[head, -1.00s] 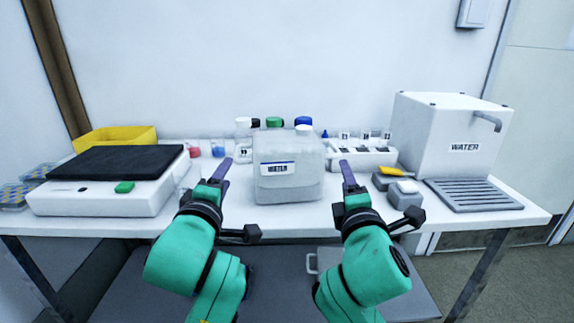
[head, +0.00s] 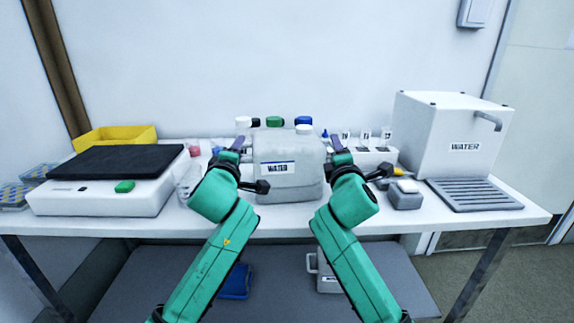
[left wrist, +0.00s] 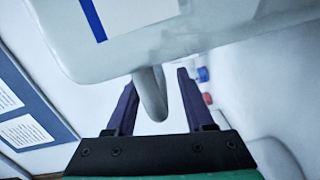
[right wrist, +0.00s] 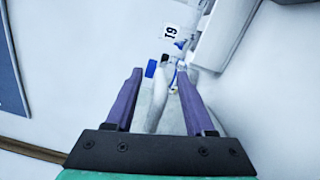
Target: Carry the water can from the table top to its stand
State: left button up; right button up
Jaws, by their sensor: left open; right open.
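The water can (head: 287,178) is a translucent whitish jug with a white cap and a WATER label. It stands upright on the table top (head: 130,226). My left gripper (head: 239,143) is open at the can's left side; in the left wrist view a pale side handle (left wrist: 151,95) of the can lies between its fingers. My right gripper (head: 338,144) is open at the can's right side; in the right wrist view a pale handle (right wrist: 154,100) shows between its fingers. I cannot tell whether the fingers touch the handles. I cannot make out which thing is the can's stand.
A white box marked WATER with a spout (head: 450,135) and a slatted drip tray (head: 473,194) stand at the right. A flat device with a black top (head: 118,163) and a yellow bin (head: 115,137) are at the left. Capped bottles stand behind the can. A lower shelf (head: 280,285) holds a blue item (head: 235,282).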

pick_arm(q)
grip_shut()
pick_arm(e)
grip_shut()
pick_arm(q)
jog(key=shift+f, duration=0.15)
pick_arm(e)
jog(key=shift+f, duration=0.1)
dwell(0.7)
